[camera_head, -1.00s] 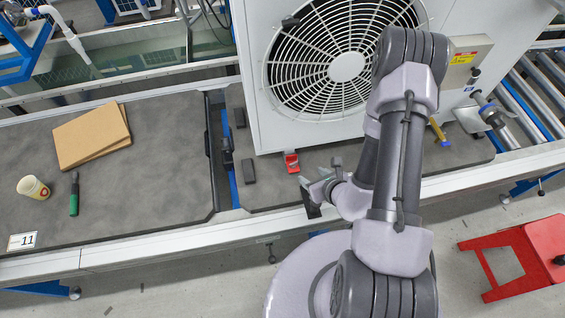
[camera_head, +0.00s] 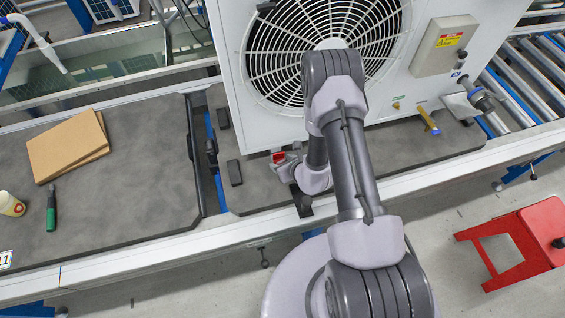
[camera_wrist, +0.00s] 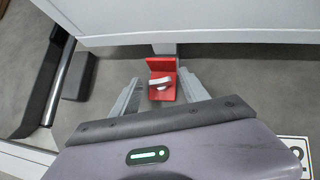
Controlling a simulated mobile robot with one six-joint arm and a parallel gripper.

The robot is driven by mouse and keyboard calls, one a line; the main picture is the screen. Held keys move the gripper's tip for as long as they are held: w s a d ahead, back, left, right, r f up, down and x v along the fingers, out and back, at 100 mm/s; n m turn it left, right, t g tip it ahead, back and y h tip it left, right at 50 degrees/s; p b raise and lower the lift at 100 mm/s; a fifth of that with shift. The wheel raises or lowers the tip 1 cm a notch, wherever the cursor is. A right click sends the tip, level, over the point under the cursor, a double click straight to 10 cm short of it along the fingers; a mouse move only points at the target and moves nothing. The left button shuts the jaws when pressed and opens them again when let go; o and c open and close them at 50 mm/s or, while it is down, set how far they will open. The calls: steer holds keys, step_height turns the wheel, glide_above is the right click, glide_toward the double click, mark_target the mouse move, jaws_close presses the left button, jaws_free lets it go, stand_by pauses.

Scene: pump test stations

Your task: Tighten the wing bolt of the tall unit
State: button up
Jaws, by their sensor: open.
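The tall unit (camera_head: 420,85) is a white cabinet with a round fan grille, standing on the grey bench. A red bracket (camera_wrist: 160,68) sits at its bottom edge; it also shows in the head view (camera_head: 278,157), partly hidden by my gripper. The wing bolt (camera_wrist: 160,83) is a small pale-grey piece on the red bracket. My gripper (camera_wrist: 161,92) is open, with one finger left and one right of the bracket and bolt. No contact is visible, and I cannot tell how far the fingertips are above the bolt.
A dark block (camera_wrist: 80,76) lies left of the bracket. A yellow-handled valve (camera_head: 428,120) is at the unit's right. Cardboard sheets (camera_head: 67,147), a green-handled tool (camera_head: 51,208) and a cup (camera_head: 10,204) are on the left bench. A red stool (camera_head: 515,240) stands at right.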

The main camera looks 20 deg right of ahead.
jaws_close()
steer(key=shift+a+m+h, duration=0.15)
steer(key=shift+m+h, duration=0.25)
steer(key=shift+m, duration=0.1)
steer(key=shift+m+h+p, duration=0.4)
steer(key=shift+m+h, duration=0.4)
steer(key=shift+m, duration=0.2)
jaws_free()
